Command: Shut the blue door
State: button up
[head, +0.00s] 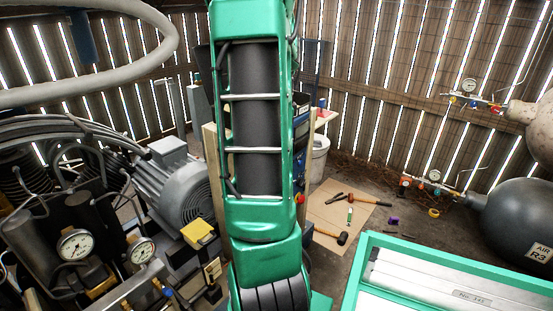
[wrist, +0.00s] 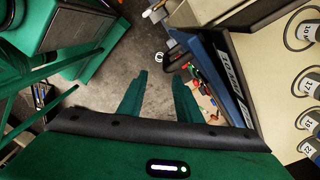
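The blue door (wrist: 212,72) is in the wrist view, right of my fingers. It stands at an angle to a pale panel and carries a dark strip with white lettering. My gripper (wrist: 158,84) has two green fingers, spread apart with only floor visible between them. The right finger is close to the door in the picture; I cannot tell whether it touches. In the head view my green arm covers the middle and hides my gripper. A blue part (head: 301,122) shows beside the arm; I cannot tell whether it is the door.
A pale panel (wrist: 288,62) with several numbered round fittings is right of the door. In the head view a grey motor (head: 178,185) and gauges stand left. Tools lie on a board (head: 333,212) on the floor.

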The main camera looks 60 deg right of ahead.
jog(key=shift+r, duration=1)
